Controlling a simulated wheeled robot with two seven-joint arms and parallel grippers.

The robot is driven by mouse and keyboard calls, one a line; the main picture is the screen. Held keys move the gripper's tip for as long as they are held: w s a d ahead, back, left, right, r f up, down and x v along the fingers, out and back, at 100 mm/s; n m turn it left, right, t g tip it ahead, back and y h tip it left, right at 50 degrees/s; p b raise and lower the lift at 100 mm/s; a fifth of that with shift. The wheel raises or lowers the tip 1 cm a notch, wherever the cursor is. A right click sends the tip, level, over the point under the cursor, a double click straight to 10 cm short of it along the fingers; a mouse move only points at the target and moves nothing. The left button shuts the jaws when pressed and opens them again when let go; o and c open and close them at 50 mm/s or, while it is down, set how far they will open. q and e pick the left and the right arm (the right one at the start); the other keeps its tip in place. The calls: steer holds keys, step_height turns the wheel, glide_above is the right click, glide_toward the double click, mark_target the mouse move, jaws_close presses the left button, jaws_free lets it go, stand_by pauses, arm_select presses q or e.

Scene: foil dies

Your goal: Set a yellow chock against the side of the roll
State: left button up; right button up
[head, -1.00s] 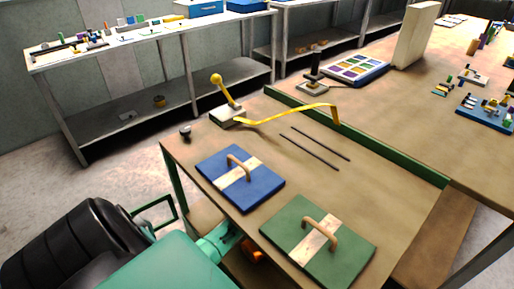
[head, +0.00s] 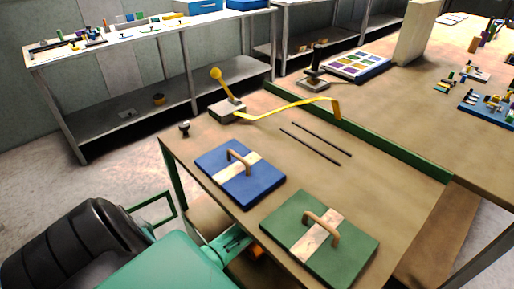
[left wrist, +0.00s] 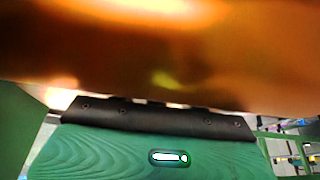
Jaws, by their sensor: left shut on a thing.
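My left gripper (head: 234,244) is low at the table's near edge, left of the green board; its fingertips are hidden. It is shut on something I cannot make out. A small orange patch (head: 257,253) shows just beyond it, partly hidden. In the left wrist view a large glossy copper-orange surface (left wrist: 150,45), perhaps the roll, fills the top, very close and blurred. A faint yellow glint lies on it. A dark screwed strip (left wrist: 150,119) runs below it, above a green grained surface (left wrist: 100,150). No yellow chock can be clearly made out. My right gripper is not in view.
A blue board (head: 240,190) and a green board (head: 280,230), each with a handle, lie near the table's front edge. Beyond are two dark rods (head: 316,144), a yellow strip (head: 290,109) and a ball-topped lever (head: 222,83). The tabletop right of the rods is clear.

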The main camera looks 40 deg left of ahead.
arm_select(q)
steer(key=o, duration=1.1)
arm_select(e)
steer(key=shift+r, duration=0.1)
arm_select(q)
steer(key=shift+d+r, duration=0.1)
steer(key=shift+r, duration=0.15)
steer(key=p+v, duration=0.1)
steer(key=v, duration=0.6)
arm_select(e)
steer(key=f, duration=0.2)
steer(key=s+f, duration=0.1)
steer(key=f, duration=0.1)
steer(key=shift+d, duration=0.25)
